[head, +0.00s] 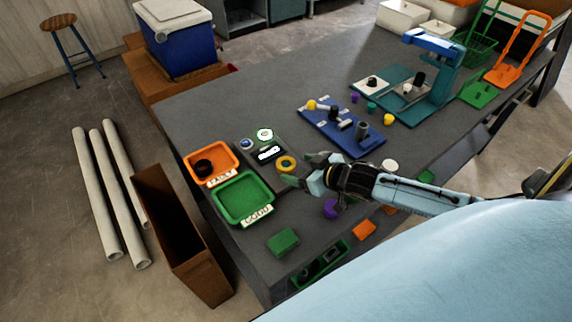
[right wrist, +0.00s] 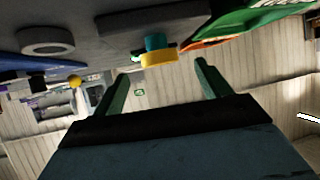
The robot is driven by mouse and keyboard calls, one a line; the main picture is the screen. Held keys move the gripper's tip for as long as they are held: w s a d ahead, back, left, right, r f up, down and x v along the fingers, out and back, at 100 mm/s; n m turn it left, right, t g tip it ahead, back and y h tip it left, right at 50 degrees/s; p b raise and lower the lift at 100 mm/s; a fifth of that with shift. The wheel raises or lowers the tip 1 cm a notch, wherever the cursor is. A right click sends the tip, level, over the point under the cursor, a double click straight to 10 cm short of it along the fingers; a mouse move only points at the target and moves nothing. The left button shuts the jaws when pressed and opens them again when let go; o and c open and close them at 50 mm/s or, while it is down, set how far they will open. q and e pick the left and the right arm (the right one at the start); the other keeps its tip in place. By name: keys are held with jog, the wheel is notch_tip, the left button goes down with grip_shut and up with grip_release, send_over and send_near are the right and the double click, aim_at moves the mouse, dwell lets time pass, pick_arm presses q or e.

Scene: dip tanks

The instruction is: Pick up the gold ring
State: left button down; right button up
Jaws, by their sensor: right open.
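The gold ring (head: 287,164) lies on the grey table beside the dark scale-like device (head: 266,146), which has white displays. In the right wrist view, a yellow piece with a teal part against it (right wrist: 160,57), apparently the ring, shows beyond and roughly between my fingertips. My right gripper (head: 300,171) is open and empty, just right of the ring in the head view. Its two green fingers (right wrist: 162,71) stand apart with nothing between them. I cannot tell whether a finger touches the ring. My left gripper is not in view.
An orange tray (head: 190,171) holding a dark ring and a green tray (head: 222,206) marked GOOD lie to the left. A green block (head: 283,242) is near the front edge. A blue board (head: 322,125) with several parts and a teal machine (head: 440,75) are farther back.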

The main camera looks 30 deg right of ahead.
aim_at(283, 163)
jog(key=shift+r+x, duration=0.1)
jog(key=shift+x, duration=1)
jog(key=shift+r+x, duration=0.15)
jog(key=shift+x, duration=0.9)
jog(key=shift+w, duration=0.1)
jog(key=shift+c, duration=0.5)
jog(key=c, duration=1.2)
